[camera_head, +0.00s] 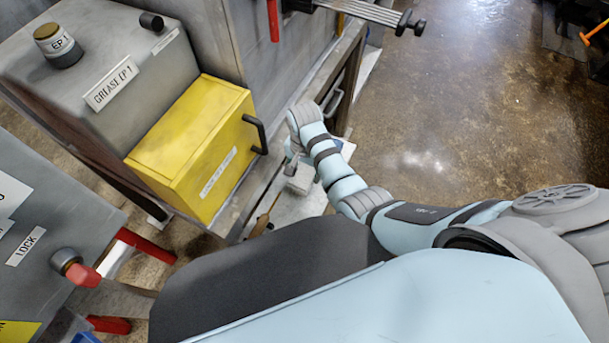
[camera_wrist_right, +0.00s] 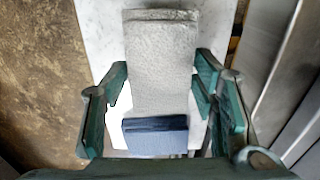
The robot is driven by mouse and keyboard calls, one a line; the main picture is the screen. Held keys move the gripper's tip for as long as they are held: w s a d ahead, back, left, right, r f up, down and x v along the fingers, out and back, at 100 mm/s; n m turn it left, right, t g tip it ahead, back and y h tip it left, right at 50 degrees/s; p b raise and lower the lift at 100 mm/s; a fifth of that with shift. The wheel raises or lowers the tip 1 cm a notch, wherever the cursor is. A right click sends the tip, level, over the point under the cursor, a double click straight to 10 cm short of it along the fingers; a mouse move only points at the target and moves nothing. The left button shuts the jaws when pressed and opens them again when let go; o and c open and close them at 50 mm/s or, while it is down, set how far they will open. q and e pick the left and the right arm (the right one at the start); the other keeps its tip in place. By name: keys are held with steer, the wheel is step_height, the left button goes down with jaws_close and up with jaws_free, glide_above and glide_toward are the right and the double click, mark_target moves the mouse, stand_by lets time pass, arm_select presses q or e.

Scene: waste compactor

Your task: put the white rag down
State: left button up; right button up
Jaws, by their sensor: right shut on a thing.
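The white rag (camera_wrist_right: 160,62) is a pale grey-white folded block with a rough surface, seen in the right wrist view between my two fingers. My right gripper (camera_wrist_right: 160,98) is shut on it, with one green-padded finger at each side. In the head view the rag (camera_head: 302,181) shows just below my right gripper (camera_head: 293,163), over a white surface (camera_head: 306,205). I cannot tell whether the rag touches that surface. My left gripper is not in view.
A dark blue folded item (camera_wrist_right: 155,136) lies close to the rag's near end. A wooden-handled tool (camera_head: 264,217) lies on the left. A yellow box (camera_head: 190,145) with a dark handle stands left of the gripper. Open floor (camera_head: 450,120) is on the right.

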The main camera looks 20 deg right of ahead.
mark_target(305, 172)
steer(key=shift+f, duration=0.85)
steer(key=shift+f, duration=0.1)
steer(key=o, duration=1.5)
steer(key=shift+o, duration=0.2)
step_height(305, 172, up, 12)
steer(key=p, duration=0.3)
steer(key=shift+p, duration=0.4)
